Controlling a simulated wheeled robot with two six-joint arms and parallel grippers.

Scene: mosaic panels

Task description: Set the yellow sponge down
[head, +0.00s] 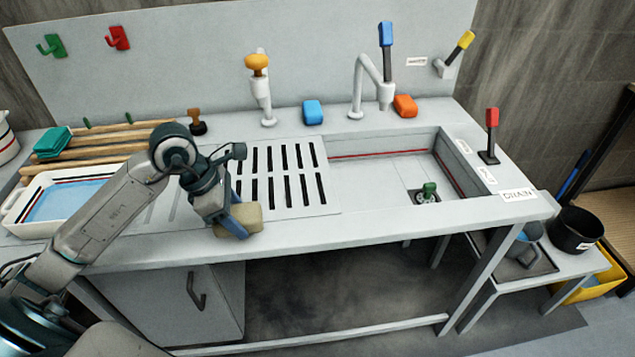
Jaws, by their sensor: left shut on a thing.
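My left gripper (232,211) is shut on the yellow sponge (240,222), a dull yellow-beige block. The sponge is at the front edge of the counter (390,229), left of the middle, just in front of the slotted drainboard (311,199). I cannot tell whether it touches the counter or hangs slightly above it. The gripper hides part of the sponge. My right gripper is not in view.
A basin (375,180) with a green plug (428,192) lies right of the drainboard. A blue sponge (313,112) and an orange sponge (405,106) sit behind. A white tray (14,217) with blue water stands left. The counter's front strip is clear to the right.

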